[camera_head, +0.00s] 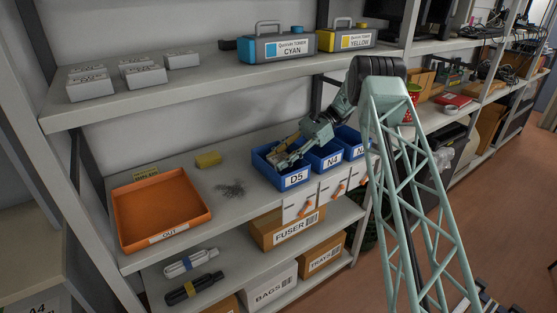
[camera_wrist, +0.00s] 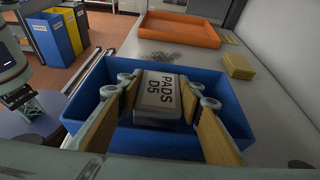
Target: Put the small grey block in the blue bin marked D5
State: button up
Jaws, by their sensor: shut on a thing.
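The small grey block (camera_wrist: 158,88), marked PADS D5, is between the tan-padded fingers of my gripper (camera_wrist: 165,105) in the wrist view. My gripper is shut on it. The blue bin marked D5 (camera_head: 296,181) stands on the middle shelf in the head view, at the left end of a row of blue bins. Its blue wall (camera_wrist: 87,101) surrounds the block and fingers in the wrist view. In the head view my gripper (camera_head: 287,154) reaches down over the D5 bin. The block's underside and its height above the bin floor are hidden.
The blue N4 bin (camera_head: 331,160) stands right beside D5. An orange OUT tray (camera_head: 160,236) and a yellow block (camera_head: 208,160) are to the left on the same shelf. A dark powdery patch (camera_head: 230,188) lies between. The upper shelf (camera_head: 205,76) overhangs the bins.

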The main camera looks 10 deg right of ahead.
jog(key=shift+f, duration=0.6)
jog(key=o, duration=1.1)
jog(key=shift+s+f, duration=0.15)
jog(key=shift+o, duration=0.2)
jog(key=shift+r, duration=0.4)
jog(key=shift+d+r, duration=0.2)
jog(key=shift+d, duration=0.05)
jog(key=p+v, duration=0.2)
jog(key=v, duration=0.9)
jog(key=shift+w+d+r, duration=0.2)
jog(key=shift+w+r, duration=0.1)
jog(key=shift+r, duration=0.05)
